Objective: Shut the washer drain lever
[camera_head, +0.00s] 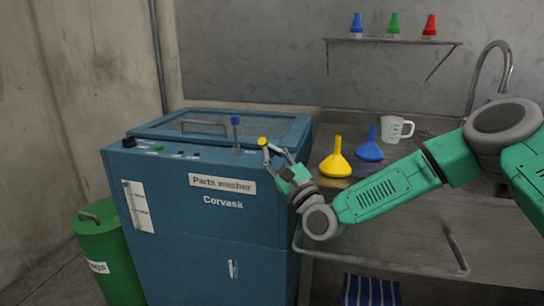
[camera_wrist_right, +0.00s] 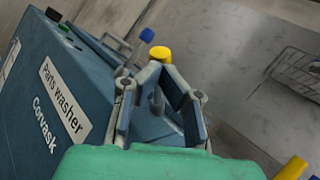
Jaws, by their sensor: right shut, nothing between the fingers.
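The blue parts washer (camera_head: 215,235) stands left of centre, its front labelled "Parts washer". An upright lever with a blue knob (camera_head: 236,121) rises from its top. A yellow knob (camera_head: 262,141) sits near the top's front right edge; both knobs show in the wrist view, yellow (camera_wrist_right: 160,54) in front of blue (camera_wrist_right: 147,35). No label reads as the drain, so I cannot tell which lever that is. My right gripper (camera_head: 272,150) is shut and empty, its fingertips close by the yellow knob. Contact is unclear, and the fingers partly hide what is below the knob.
A yellow funnel (camera_head: 336,163), a blue funnel (camera_head: 369,150) and a white jug (camera_head: 396,129) stand on the counter right of the washer, near my right arm. A green bin (camera_head: 103,250) stands at the left. A shelf (camera_head: 395,41) holds three bottles.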

